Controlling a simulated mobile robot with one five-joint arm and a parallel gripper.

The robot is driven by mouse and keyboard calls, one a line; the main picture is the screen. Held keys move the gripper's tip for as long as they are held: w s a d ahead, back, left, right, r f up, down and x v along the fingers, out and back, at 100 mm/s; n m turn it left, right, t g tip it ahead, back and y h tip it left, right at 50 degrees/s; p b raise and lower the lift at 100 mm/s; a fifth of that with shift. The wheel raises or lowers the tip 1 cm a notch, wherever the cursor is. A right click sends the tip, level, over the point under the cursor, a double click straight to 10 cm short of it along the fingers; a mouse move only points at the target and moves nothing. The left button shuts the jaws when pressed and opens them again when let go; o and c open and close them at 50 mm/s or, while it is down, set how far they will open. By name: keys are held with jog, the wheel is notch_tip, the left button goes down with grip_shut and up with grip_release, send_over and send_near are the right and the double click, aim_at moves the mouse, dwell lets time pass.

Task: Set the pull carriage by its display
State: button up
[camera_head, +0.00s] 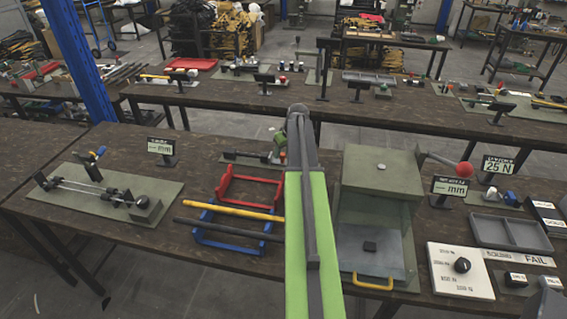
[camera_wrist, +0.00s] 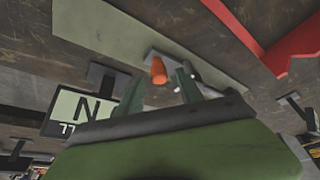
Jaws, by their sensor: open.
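The pull station's grey-green plate (camera_head: 250,161) is partly behind my arm in the head view. It also shows in the wrist view (camera_wrist: 110,22). An orange piece (camera_wrist: 158,70) stands out over the plate, beside a pale metal part (camera_wrist: 206,76). I cannot tell which part is the carriage.
A red rack (camera_head: 250,185) and a blue rack (camera_head: 235,241) with bars stand in front of the plate. A rail rig (camera_head: 110,205) lies left. A green press housing (camera_head: 378,180) stands right of my arm, with a dial panel (camera_head: 445,285) beyond it.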

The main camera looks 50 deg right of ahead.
jog(key=shift+w+f, duration=0.2)
jog(key=shift+f, duration=0.4)
jog(key=shift+r, duration=0.15)
grip_shut()
dwell(0.8)
